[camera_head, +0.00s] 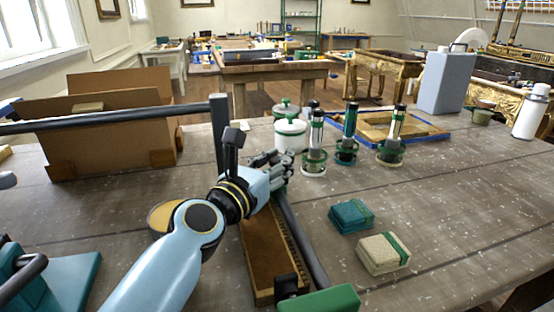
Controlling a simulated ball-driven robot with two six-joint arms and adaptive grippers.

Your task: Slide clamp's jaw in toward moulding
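A brown wooden moulding (266,252) with a toothed gilt edge lies lengthwise on the table. A clamp's dark bar (303,240) runs along its right side. A green handle (322,300) is at the bar's near end, with a small black jaw (288,286) beside it at the moulding's near end. I cannot tell whether that jaw touches the moulding. My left gripper (277,163) is over the far end of the moulding and bar. It and my light blue arm hide what is there, and its finger opening is unclear. My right gripper is not in view.
Several green-topped brushes or tools (314,150) stand beyond the gripper, near a white jar (290,136). A teal block (351,216) and a cream block (383,254) lie to the right. A dark post (219,132) stands left.

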